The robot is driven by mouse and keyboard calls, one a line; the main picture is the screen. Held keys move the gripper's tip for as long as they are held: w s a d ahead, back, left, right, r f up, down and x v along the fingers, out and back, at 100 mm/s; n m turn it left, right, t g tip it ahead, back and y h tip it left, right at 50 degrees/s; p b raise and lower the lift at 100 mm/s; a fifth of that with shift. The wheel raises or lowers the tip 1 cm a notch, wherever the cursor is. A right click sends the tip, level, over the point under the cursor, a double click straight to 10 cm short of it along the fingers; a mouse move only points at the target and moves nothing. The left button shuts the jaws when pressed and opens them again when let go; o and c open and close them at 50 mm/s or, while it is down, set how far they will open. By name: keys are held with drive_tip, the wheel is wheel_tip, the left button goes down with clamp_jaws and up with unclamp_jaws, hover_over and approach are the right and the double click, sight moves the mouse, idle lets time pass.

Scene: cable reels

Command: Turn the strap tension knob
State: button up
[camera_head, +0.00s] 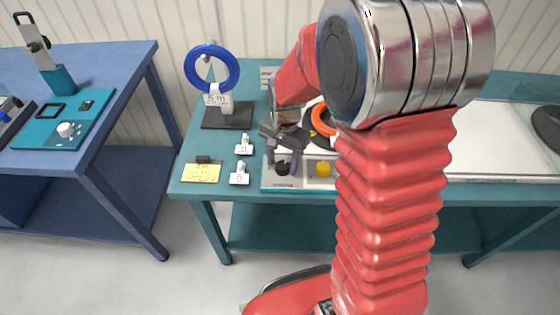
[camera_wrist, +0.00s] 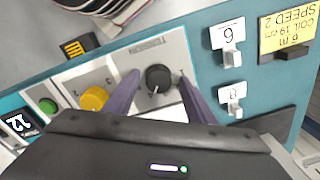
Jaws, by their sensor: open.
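A round black knob (camera_wrist: 158,78) with a pale pointer line sits on a light panel (camera_wrist: 130,62) with printed lettering that looks like TENSION. In the head view the black knob (camera_head: 282,168) is at the front left of the panel. My gripper (camera_wrist: 158,88) is open, with one purple-grey finger on each side of the black knob and visible gaps between. In the head view my gripper (camera_head: 282,155) points down over the knob. I cannot tell how deep the fingertips reach around it. A yellow knob (camera_wrist: 94,98) sits beside it on the same panel.
Numbered tag holders (camera_head: 243,146) and a yellow note (camera_head: 201,173) stand left of the panel. A blue reel (camera_head: 211,70) stands behind. A white knob (camera_head: 66,129) is on the separate left table.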

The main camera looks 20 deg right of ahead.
sight(284, 165)
wheel_tip(284, 165, up, 14)
drive_tip(key=shift+s+d, duration=0.2)
idle(0.5)
drive_tip(key=shift+f, duration=0.15)
idle(0.4)
drive_tip(key=s+r+n+t, duration=0.2)
drive_tip(key=s+r+n, duration=0.2)
drive_tip(key=s, duration=0.5)
drive_tip(key=s+a+r+n+t, duration=0.1)
drive_tip(key=s+r+n+t, duration=0.2)
drive_tip(key=s, duration=0.6)
drive_tip(key=shift+s+r+n, duration=0.35)
drive_tip(key=shift+n, duration=0.65)
